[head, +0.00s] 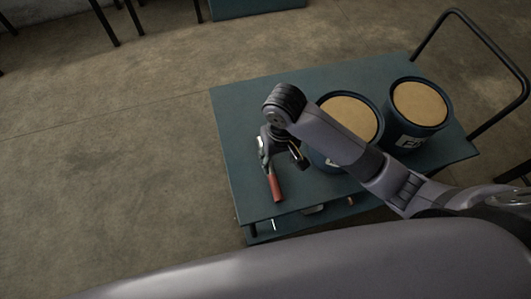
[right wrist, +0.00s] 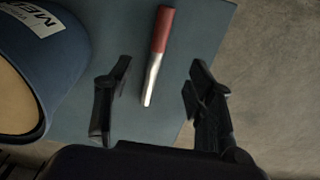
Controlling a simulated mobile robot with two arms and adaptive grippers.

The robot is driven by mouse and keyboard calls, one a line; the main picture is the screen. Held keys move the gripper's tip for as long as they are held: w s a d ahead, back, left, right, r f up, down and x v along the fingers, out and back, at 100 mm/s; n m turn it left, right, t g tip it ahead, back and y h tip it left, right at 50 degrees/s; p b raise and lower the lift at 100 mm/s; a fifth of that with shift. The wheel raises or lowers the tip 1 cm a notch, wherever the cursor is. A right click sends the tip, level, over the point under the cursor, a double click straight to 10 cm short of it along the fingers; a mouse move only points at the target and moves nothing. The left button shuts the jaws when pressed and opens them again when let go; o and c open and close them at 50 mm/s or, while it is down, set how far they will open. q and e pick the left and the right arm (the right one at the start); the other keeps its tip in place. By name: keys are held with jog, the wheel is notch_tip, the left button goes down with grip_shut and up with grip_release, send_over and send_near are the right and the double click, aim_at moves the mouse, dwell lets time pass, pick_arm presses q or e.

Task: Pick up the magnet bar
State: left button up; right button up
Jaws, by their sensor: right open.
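The magnet bar has a red handle (head: 275,188) and a silver bar, and it lies on the blue-green top of a cart (head: 240,110). In the right wrist view the magnet bar (right wrist: 158,50) points its silver end toward my gripper and its red handle away. My right gripper (right wrist: 160,70) is open, with one finger on each side of the silver end and a visible gap to both. In the head view my right gripper (head: 282,160) hangs over the silver part and partly hides it. My left gripper is not in view.
Two blue drums with tan tops stand on the cart to the right: one (head: 345,115) partly behind my right arm, the other (head: 420,103) near the dark push handle (head: 477,32). The near drum also shows in the right wrist view (right wrist: 60,60). The cart's left side is clear.

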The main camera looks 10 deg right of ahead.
send_over(274, 182)
jog(key=s, duration=0.1)
jog(key=f, duration=0.9)
jog(key=shift+d+f, duration=0.15)
jog(key=shift+d, duration=0.1)
jog(key=shift+w+a+f+b, duration=0.1)
jog(key=shift+f+b, duration=0.05)
jog(key=shift+f, duration=0.85)
jog(key=shift+w+f+b, duration=0.1)
jog(key=shift+f+b, duration=0.05)
jog(key=shift+f, duration=0.8)
jog(key=f, duration=0.3)
jog(key=shift+w+a+f, duration=0.1)
jog(key=shift+w+f, duration=0.15)
jog(key=shift+w, duration=0.1)
jog(key=shift+f, duration=0.25)
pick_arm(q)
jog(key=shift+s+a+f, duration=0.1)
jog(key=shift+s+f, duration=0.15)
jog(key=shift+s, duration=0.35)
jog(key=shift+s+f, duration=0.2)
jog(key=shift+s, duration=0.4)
pick_arm(e)
jog(key=shift+c, duration=0.2)
grip_shut()
